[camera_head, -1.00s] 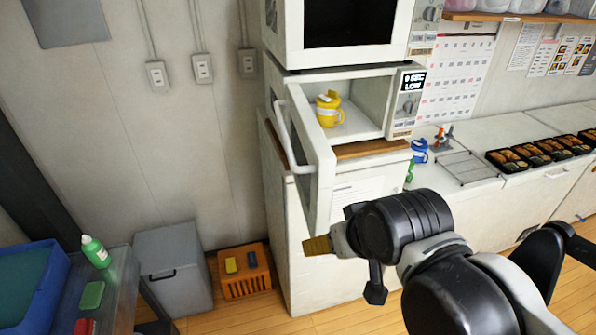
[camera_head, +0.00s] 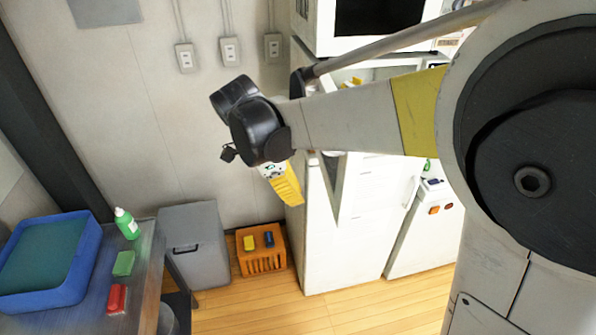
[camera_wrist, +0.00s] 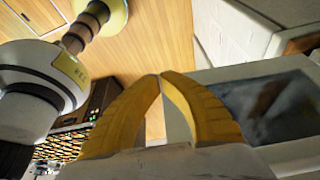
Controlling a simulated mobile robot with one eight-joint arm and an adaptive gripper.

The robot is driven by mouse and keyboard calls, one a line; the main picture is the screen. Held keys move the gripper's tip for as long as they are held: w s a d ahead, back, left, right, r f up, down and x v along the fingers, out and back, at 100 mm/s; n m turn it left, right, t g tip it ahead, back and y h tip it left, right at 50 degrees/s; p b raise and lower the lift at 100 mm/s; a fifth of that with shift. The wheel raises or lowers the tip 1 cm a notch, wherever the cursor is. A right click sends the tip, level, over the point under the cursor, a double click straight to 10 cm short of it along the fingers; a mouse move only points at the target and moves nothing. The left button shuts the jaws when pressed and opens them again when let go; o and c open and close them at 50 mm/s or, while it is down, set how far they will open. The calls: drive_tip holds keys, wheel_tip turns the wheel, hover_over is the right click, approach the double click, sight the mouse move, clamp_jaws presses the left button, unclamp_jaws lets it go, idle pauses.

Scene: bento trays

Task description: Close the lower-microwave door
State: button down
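The lower microwave (camera_head: 395,72) is mostly hidden behind my arm in the head view. Its white door (camera_head: 343,190) stands open, jutting out in front of the cabinet; only its lower part shows below my arm. My gripper (camera_head: 290,196) has yellow fingers pointing down, at the left of the door in the picture. In the wrist view my gripper (camera_wrist: 160,76) has its fingertips together with nothing visible between them. The door's dark window (camera_wrist: 268,105) and pale frame are just right of the fingers there. I cannot tell whether they touch. The door's handle is hidden.
An upper microwave (camera_head: 325,25) sits above. A white cabinet (camera_head: 350,245) stands below. An orange crate (camera_head: 262,262) and grey bin (camera_head: 195,245) are on the floor at left. A table with a blue tub (camera_head: 75,280) stands further left. Wooden floor in front is clear.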

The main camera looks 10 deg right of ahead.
drive_tip(key=d+f, duration=0.7)
drive_tip(key=f, duration=0.2)
drive_tip(key=shift+s+d+p, duration=0.35)
drive_tip(key=shift+s, duration=0.05)
drive_tip(key=shift+d, duration=0.15)
